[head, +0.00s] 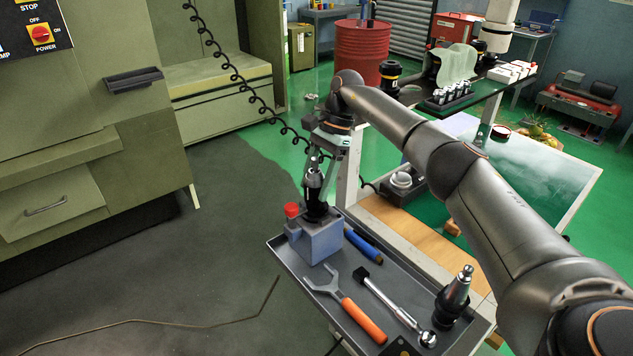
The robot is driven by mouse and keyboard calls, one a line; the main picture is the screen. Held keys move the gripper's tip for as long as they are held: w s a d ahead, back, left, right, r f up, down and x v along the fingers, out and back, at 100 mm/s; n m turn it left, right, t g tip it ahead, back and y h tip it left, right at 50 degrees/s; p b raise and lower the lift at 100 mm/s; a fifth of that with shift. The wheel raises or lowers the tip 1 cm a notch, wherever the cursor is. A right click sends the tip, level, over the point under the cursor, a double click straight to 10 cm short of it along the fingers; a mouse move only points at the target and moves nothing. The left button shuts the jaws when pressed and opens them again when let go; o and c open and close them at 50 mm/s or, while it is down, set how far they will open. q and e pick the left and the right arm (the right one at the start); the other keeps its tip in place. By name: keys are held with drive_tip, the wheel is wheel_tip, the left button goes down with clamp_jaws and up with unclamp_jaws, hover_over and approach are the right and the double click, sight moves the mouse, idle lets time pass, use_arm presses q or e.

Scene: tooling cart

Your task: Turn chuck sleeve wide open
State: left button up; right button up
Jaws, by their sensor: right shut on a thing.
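A dark drill chuck (315,195) stands upright in a blue-grey block (322,242) at the far left end of the grey tray (385,262). My right gripper (317,165) comes down over the top of the chuck from above and is shut on its upper part, the sleeve. The fingers partly cover the sleeve, and how far its jaws are open cannot be seen. A red knob (292,210) sits on the left side of the block. My left gripper is not in view.
The tray also holds an orange-handled spanner (346,303), a ratchet-like tool (393,303), a blue-handled tool (363,247) and a dark tool holder (453,299). A coiled black cable (238,82) hangs behind my right gripper.

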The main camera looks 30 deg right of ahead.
drive_tip(key=shift+n, duration=0.3)
drive_tip(key=o, duration=1.4)
drive_tip(key=shift+c, duration=0.2)
